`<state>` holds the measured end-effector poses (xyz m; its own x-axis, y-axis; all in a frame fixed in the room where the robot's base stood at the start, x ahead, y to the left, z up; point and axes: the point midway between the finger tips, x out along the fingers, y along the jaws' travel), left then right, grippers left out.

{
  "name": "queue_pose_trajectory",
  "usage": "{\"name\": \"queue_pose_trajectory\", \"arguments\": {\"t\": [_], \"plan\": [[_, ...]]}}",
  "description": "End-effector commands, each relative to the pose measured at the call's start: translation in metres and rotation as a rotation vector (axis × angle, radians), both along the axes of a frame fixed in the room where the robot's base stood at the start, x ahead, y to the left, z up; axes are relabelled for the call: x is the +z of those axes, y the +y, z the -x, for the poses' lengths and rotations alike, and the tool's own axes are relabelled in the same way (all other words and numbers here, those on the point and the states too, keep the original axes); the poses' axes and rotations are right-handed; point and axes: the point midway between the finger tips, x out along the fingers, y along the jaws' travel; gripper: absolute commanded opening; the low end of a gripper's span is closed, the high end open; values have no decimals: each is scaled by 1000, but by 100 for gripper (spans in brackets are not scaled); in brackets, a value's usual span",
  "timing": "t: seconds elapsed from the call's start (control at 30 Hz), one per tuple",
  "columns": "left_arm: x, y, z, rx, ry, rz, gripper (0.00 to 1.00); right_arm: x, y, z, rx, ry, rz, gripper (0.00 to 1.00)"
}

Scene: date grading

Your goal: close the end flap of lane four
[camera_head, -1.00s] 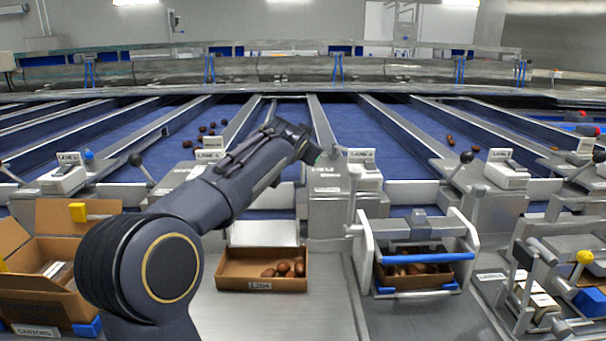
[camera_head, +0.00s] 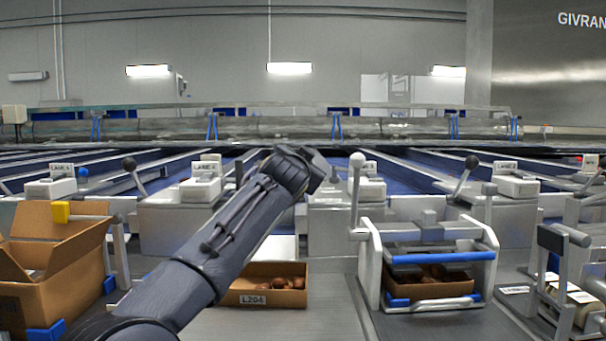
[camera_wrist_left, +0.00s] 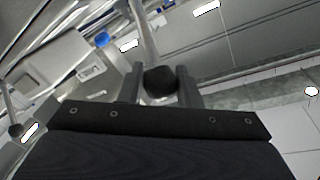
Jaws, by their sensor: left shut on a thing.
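My left gripper (camera_head: 322,170) reaches in from the lower left to the housings at the lanes' near ends. In the left wrist view its two fingers (camera_wrist_left: 160,84) are shut around a dark ball knob (camera_wrist_left: 160,80) on the end of a grey lever rod (camera_wrist_left: 146,35). In the head view my gripper hides this knob and lever. Similar black-knobbed levers stand at the left (camera_head: 130,164) and right (camera_head: 471,162). The lane labels (camera_head: 207,171) are too small to read surely. The end flap cannot be made out behind my arm. My right gripper is not in view.
A pale-knobbed post (camera_head: 357,161) rises close to the right of my gripper. Below it stands a frame with a blue bar (camera_head: 432,257) over a box of dates. An open date box (camera_head: 254,299) lies beneath my arm, and a cardboard carton (camera_head: 70,275) stands left.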

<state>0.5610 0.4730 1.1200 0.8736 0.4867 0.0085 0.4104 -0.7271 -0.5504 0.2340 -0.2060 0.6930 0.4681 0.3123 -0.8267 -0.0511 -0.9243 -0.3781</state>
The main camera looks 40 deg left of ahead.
Motion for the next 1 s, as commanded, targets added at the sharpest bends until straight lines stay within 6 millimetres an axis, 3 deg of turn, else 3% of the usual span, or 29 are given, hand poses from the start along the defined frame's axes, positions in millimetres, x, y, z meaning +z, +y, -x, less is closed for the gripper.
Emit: {"name": "queue_pose_trajectory", "arguments": {"t": [0.37,0.4,0.53,0.83,1.0], "plan": [[-2,-1,-1,-2,2,-1,0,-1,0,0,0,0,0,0],[-2,-1,-1,-2,2,-1,34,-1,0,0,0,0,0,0],[-2,-1,-1,-2,2,-1,50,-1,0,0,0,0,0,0],[-1,-2,2,-2,0,-1,50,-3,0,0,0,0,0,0],[-4,-13,21,-6,-3,-1,50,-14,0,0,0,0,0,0]]}}
